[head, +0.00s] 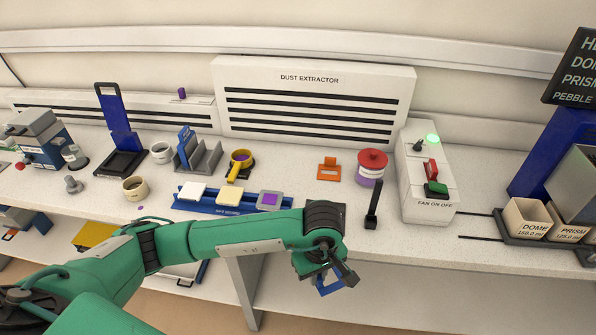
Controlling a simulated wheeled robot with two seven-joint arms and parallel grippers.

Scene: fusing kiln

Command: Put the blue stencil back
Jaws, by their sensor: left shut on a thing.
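My left gripper (343,274) reaches in from the left, past the front edge of the worktop. It is shut on a small blue piece (328,287), which looks like the blue stencil. The gripper partly hides it. A grey slotted rack (207,160) stands at the back left of the worktop. Another blue plate (185,141) stands upright at the rack's left side. An orange stencil-like piece (329,169) lies flat right of centre. My right gripper is not in view.
A blue tray (222,209) with pale tiles and one purple-topped tile lies in front of the rack. A white fan switch box (427,180) stands at right.

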